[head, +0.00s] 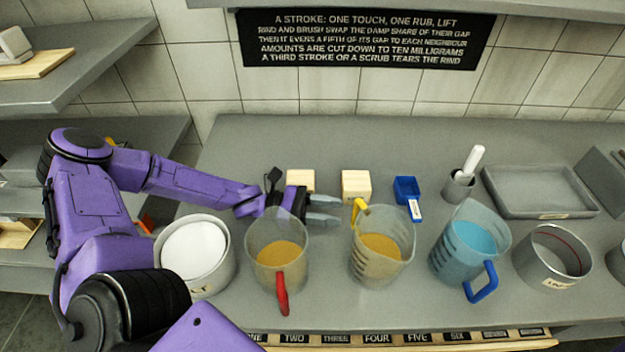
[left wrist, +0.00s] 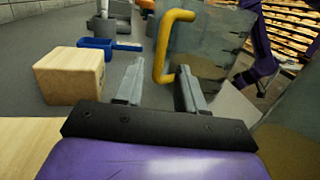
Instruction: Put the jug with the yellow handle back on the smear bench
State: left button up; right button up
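The jug with the yellow handle (head: 383,262) stands upright on the grey bench (head: 330,137), with amber contents. Its yellow handle (head: 359,210) faces back and left. My left gripper (head: 333,210) is open and empty, behind the red-handled jug, with its fingers pointing right toward the yellow handle. In the left wrist view my left gripper (left wrist: 160,84) has its two fingers apart, with the yellow handle (left wrist: 163,50) just ahead, in line with the gap. I see no contact. My right gripper is not in view.
The red-handled jug (head: 279,262) stands close in front of my left gripper. A blue jug (head: 470,240) stands to the right. Two wooden blocks (head: 300,181) (head: 356,186) and a blue scoop (head: 407,190) lie behind. A white-filled round container (head: 195,254) is at left. The bench's back strip is clear.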

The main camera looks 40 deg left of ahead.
pick_arm(q)
jog(key=v, duration=0.2)
jog(key=p+v, duration=0.1)
jog(key=v, duration=0.1)
jog(key=p+v, duration=0.1)
jog(key=v, duration=0.1)
jog(key=shift+r, duration=0.3)
jog(key=shift+s+a+f+p, duration=0.15)
jog(key=shift+a+p, duration=0.2)
jog(key=shift+a+f, duration=0.1)
jog(key=shift+f, duration=0.05)
